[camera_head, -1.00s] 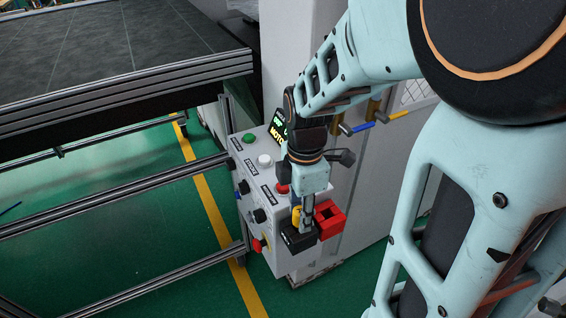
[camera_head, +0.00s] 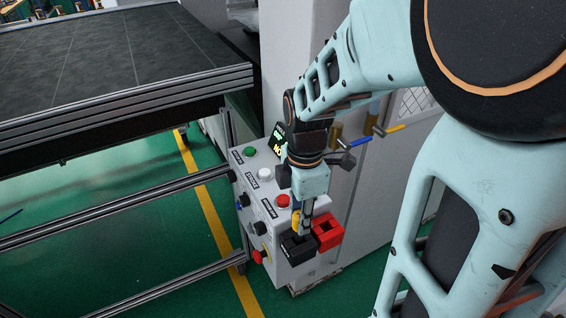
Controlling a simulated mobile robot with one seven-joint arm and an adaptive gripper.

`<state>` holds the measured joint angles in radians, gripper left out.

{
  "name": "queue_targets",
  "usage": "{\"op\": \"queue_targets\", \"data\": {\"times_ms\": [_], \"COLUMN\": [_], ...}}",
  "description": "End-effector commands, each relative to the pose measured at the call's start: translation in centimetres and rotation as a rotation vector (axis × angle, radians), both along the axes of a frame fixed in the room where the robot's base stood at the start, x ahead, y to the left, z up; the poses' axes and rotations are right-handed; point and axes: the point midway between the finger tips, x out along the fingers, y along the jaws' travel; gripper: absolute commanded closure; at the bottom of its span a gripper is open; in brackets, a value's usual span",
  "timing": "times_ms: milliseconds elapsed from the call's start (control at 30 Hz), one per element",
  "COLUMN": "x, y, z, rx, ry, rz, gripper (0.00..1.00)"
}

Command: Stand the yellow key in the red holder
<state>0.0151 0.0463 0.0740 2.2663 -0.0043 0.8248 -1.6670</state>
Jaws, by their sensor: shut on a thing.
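The red holder (camera_head: 330,238) is an open-topped block at the front right end of the grey control box. A similar black holder (camera_head: 300,256) sits just left of it. My gripper (camera_head: 303,230) points down above the black holder, left of the red holder's opening. It is shut on the yellow key (camera_head: 296,221), of which only a small yellow part shows at the jaws' left side. The key's lower end is hidden, so I cannot tell whether it is clear of the black holder.
The grey control box (camera_head: 262,215) carries green, white and red buttons on top and knobs on its left face. A metal frame and dark table (camera_head: 120,60) stand left. A pale cabinet with coloured handles stands behind.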

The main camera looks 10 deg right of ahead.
Motion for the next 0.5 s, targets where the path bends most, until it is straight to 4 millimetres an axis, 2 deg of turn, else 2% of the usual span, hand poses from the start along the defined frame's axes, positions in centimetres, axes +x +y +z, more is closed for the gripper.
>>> {"op": "queue_targets", "data": {"times_ms": [33, 200, 500], "x": [0.0, 0.0, 0.1], "y": [0.0, 0.0, 0.0], "z": [1.6, 4.3, 7.4], "rx": [0.0, 0.0, 0.0], "ry": [-0.001, -0.001, -0.003], "rz": [0.0, 0.0, 0.0], "gripper": [1.0, 1.0, 1.0]}}
